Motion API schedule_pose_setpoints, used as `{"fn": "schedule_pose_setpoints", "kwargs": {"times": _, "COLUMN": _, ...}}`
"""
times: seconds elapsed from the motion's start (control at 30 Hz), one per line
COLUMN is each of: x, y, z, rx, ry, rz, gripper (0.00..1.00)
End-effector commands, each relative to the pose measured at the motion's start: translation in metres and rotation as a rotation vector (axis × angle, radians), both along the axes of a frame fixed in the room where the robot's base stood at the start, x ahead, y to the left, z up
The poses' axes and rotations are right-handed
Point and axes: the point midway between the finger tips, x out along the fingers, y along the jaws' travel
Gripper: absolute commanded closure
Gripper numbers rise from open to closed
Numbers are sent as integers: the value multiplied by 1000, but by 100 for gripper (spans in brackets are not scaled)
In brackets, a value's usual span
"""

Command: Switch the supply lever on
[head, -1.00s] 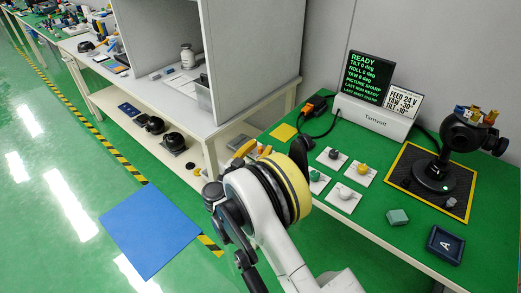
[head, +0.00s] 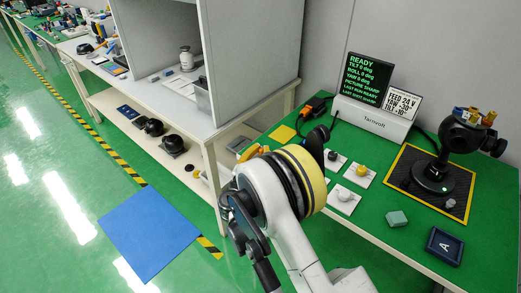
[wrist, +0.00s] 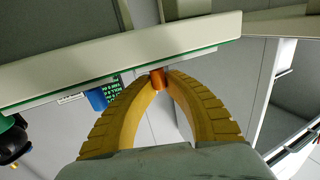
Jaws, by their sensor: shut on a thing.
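My gripper (wrist: 160,76) has yellow ribbed fingers that curve together at their tips in the wrist view. It is shut on a small orange piece (wrist: 157,84), which looks like the supply lever, close to the pale edge of a table (wrist: 120,58). Whether the lever is on or off cannot be told.
White plates with knobs (head: 345,201) lie just right of my arm. A black gimbal (head: 436,176) stands on a yellow-edged mat (head: 403,162). A teal block (head: 397,218) and a dark tray (head: 444,246) are near the front edge. Shelving (head: 249,50) rises to the left.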

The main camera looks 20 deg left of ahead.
Motion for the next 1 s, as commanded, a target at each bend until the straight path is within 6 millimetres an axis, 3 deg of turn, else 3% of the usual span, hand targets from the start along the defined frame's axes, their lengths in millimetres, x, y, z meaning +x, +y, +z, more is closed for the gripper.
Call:
{"fn": "schedule_pose_setpoints", "kwargs": {"times": 0.17, "x": 0, "y": 0, "z": -1, "rx": 1, "ry": 1, "rz": -3, "gripper": 100}}
{"fn": "schedule_pose_setpoints", "kwargs": {"times": 0.2, "x": 0, "y": 0, "z": -1, "rx": 1, "ry": 1, "rz": -3, "gripper": 79}}
{"fn": "schedule_pose_setpoints", "kwargs": {"times": 0.27, "x": 0, "y": 0, "z": -1, "rx": 1, "ry": 1, "rz": -3, "gripper": 62}}
{"fn": "schedule_pose_setpoints", "kwargs": {"times": 0.63, "x": -6, "y": 1, "z": -1, "rx": 0, "ry": 1, "rz": -1, "gripper": 62}}
{"fn": "schedule_pose_setpoints", "kwargs": {"times": 1.0, "x": -65, "y": 4, "z": -1, "rx": 0, "ry": 1, "rz": -1, "gripper": 62}}
